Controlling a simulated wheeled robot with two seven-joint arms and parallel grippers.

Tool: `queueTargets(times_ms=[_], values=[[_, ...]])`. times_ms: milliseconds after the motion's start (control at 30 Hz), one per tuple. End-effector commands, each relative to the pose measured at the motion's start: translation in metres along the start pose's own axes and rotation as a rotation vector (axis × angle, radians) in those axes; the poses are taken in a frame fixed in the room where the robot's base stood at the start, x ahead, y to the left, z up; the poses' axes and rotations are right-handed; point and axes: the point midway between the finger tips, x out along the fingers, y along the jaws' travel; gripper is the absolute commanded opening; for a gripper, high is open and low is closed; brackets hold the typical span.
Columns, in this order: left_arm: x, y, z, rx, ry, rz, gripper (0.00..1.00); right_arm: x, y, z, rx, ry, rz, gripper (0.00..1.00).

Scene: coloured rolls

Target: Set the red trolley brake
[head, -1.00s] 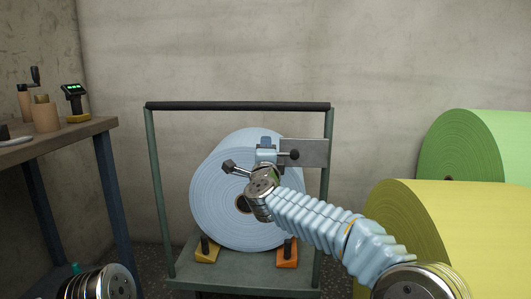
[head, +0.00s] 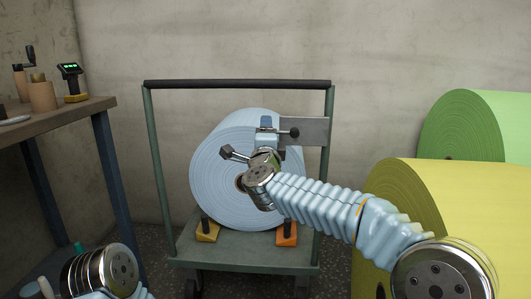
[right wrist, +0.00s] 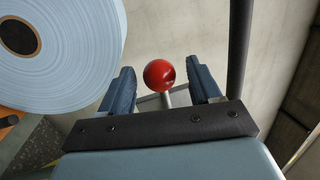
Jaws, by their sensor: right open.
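The trolley (head: 240,252) has a green frame with a black top bar and carries a pale blue roll (head: 215,180). A red ball knob (right wrist: 159,75) on a grey rod shows in the right wrist view, between my right gripper's fingers and apart from both. My right gripper (right wrist: 160,68) is open around it. In the head view the right gripper (head: 266,122) is in front of the roll's upper right, by a grey plate (head: 315,130) on the trolley. The red knob cannot be seen there. Only part of my left arm shows at lower left; its gripper is out of view.
A yellow roll (head: 450,200) and a green roll (head: 480,125) stand at the right. A workbench (head: 60,118) with small items is at the left. A plain wall is behind the trolley.

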Motion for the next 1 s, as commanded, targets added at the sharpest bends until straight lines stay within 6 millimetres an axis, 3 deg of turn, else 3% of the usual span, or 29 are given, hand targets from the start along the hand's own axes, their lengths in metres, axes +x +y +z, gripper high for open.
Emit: queueTargets(times_ms=[200, 400, 600, 1000], values=[[0.009, -0.004, 0.0, -0.001, 0.002, 0.0, 0.43, -0.057, 0.0, 0.0, -0.001, -0.003, -0.002, 0.63], [0.011, -0.004, -0.001, -0.001, 0.003, 0.0, 0.43, -0.092, 0.0, 0.0, 0.0, -0.001, -0.002, 0.63], [0.011, -0.004, -0.001, -0.001, 0.003, 0.0, 0.43, -0.104, 0.0, 0.0, 0.0, 0.0, -0.001, 0.63], [0.011, -0.004, -0.001, -0.001, 0.004, 0.0, 0.43, -0.104, 0.0, 0.0, 0.0, 0.0, -0.001, 0.63]])
